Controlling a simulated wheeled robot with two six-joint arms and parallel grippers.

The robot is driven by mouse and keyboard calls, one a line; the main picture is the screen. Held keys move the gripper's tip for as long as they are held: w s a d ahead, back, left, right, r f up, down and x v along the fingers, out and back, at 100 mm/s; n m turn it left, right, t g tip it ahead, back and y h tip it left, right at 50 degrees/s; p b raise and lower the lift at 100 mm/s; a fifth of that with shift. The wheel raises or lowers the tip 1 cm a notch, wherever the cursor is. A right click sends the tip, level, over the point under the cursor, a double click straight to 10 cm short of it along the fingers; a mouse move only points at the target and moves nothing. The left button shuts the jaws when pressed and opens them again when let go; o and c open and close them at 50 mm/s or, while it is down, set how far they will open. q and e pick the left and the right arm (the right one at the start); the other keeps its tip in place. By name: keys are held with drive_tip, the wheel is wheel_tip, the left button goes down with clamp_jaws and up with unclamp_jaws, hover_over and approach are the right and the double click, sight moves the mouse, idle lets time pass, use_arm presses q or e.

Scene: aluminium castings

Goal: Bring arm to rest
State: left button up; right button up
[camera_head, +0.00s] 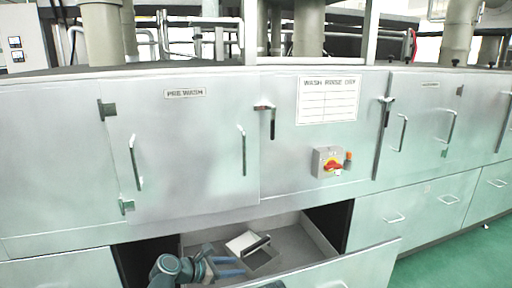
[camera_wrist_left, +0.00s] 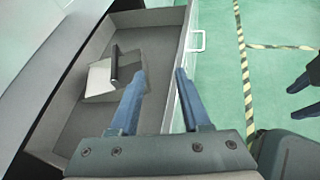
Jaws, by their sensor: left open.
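My left gripper (camera_head: 242,266) reaches in from the bottom of the head view, over the open drawer. Its two blue fingers are apart with nothing between them, as the left wrist view also shows (camera_wrist_left: 160,73). In the left wrist view, one finger is over the drawer's inside and the other is near the drawer's front wall. At the right edge of that view, two dark fingers, seemingly my right gripper (camera_wrist_left: 294,100), are apart and empty over the green floor.
The open drawer (camera_head: 320,235) holds a pale angular piece (camera_head: 240,241) with a dark bar (camera_head: 258,246). Its front panel (camera_head: 350,268) juts out, with a handle (camera_wrist_left: 197,41). Cabinet doors (camera_head: 190,140) stand behind. Green floor (camera_wrist_left: 285,20) with striped tape is clear.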

use_arm(q)
drive_tip(key=s+d+f+m+g+y+b, duration=0.1)
drive_tip(key=s+f+m+g+y+b, duration=0.9)
drive_tip(key=s+f+m, duration=1.4)
drive_tip(key=w+r+m+t+p, duration=0.1)
drive_tip(key=w+r+p, duration=0.1)
drive_tip(key=r+p, duration=1.1)
drive_tip(key=w+r+m+t+y+p, duration=0.1)
drive_tip(key=w+r+m+p, duration=0.1)
drive_tip(key=r+p, duration=1.2)
wheel_tip(320, 180, up, 2)
drive_tip(key=shift+w+r+m, duration=0.1)
drive_tip(key=shift+w+m, duration=0.1)
drive_tip(key=shift+m, duration=0.1)
